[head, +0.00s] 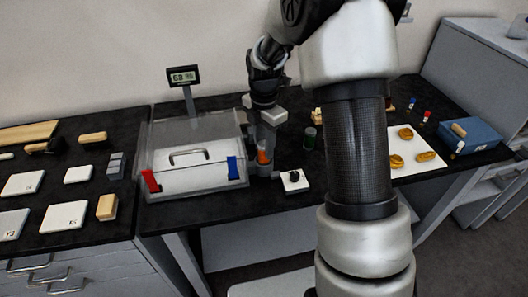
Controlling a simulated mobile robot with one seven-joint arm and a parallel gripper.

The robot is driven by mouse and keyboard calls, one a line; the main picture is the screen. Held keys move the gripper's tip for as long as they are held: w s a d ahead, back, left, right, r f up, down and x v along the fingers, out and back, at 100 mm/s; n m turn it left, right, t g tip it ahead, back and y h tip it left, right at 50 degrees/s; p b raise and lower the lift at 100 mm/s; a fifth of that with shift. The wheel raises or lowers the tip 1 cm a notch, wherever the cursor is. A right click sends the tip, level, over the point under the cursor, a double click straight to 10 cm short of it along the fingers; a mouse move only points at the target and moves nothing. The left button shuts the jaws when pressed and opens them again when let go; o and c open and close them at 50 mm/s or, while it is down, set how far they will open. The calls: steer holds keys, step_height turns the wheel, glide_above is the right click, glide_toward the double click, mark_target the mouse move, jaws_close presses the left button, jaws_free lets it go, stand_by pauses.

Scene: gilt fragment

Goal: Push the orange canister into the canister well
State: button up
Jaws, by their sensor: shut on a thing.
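The orange canister (264,156) stands beside the right wall of the clear-walled balance box, small and partly hidden. My gripper (264,145) reaches down over it from above and is shut on it. The fingertips are small in this view, so their exact contact is hard to see. A grey housing (262,170) lies directly below the canister; it looks like the canister well, but its opening is hidden. I cannot tell how deep the canister sits in it.
The clear box has a white lid with a handle (188,154) and red and blue side parts. A blue box (468,134) is at far right. My arm hides the middle of the counter.

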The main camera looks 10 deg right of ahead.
steer(key=shift+f, duration=1.2)
steer(key=shift+f, duration=0.2)
steer(key=o, duration=1)
steer(key=shift+o, duration=0.2)
